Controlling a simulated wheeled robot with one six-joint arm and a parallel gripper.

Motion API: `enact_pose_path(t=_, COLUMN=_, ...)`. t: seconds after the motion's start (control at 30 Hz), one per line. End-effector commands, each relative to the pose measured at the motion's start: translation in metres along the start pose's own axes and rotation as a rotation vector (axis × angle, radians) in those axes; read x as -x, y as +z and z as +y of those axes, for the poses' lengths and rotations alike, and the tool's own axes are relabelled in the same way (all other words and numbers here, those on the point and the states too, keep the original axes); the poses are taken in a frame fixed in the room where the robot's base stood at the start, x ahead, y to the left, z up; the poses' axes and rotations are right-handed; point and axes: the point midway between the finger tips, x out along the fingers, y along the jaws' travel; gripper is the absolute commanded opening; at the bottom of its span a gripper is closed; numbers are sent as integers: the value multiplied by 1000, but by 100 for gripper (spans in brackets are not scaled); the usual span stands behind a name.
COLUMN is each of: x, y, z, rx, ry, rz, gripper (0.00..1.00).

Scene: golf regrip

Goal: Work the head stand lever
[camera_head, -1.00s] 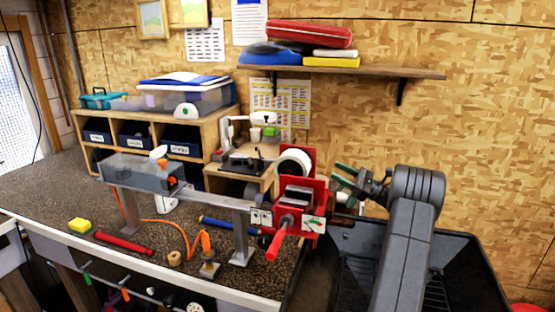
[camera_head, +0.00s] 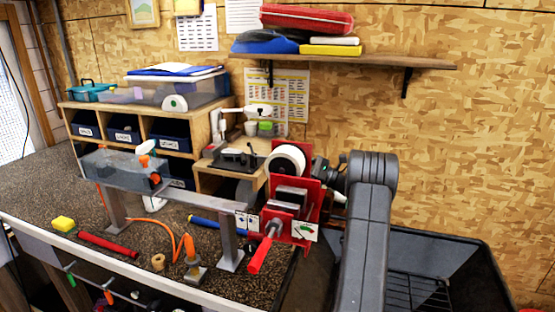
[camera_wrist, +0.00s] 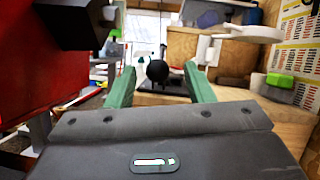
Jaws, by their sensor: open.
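A red clamp stand (camera_head: 310,205) with a red-gripped lever (camera_head: 261,255) stands at the bench's right end. The lever points down toward the front. A black ball knob (camera_wrist: 158,70) shows between my fingers in the wrist view. It seems to belong to the small black fixture (camera_head: 235,158) on a wooden box; which of these is the head stand is unclear. My gripper (camera_wrist: 157,88) is open with green fingers and holds nothing. It points left, behind the red stand, which hides the fingers in the head view. I cannot tell how far the knob is.
A white roll (camera_head: 286,163) sits at the top of the red stand. A wooden cubby (camera_head: 128,110) is at the back left. A black tub (camera_head: 455,265) lies at the right. The red stand's side is close on the left in the wrist view.

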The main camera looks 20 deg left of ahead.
Motion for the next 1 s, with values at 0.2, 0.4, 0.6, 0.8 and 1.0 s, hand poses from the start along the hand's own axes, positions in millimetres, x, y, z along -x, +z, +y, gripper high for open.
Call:
enact_pose_path(t=0.2, x=-40, y=-15, z=3, rx=-1, ry=2, rz=0, gripper=48)
enact_pose_path(t=0.4, x=-60, y=-19, z=4, rx=1, ry=0, rz=0, gripper=48)
enact_pose_path(t=0.6, x=-64, y=-20, z=4, rx=1, ry=0, rz=0, gripper=48)
enact_pose_path(t=0.8, x=-64, y=-20, z=4, rx=0, ry=0, rz=0, gripper=40)
enact_pose_path(t=1.0, x=-64, y=-20, z=4, rx=0, ry=0, rz=0, gripper=1)
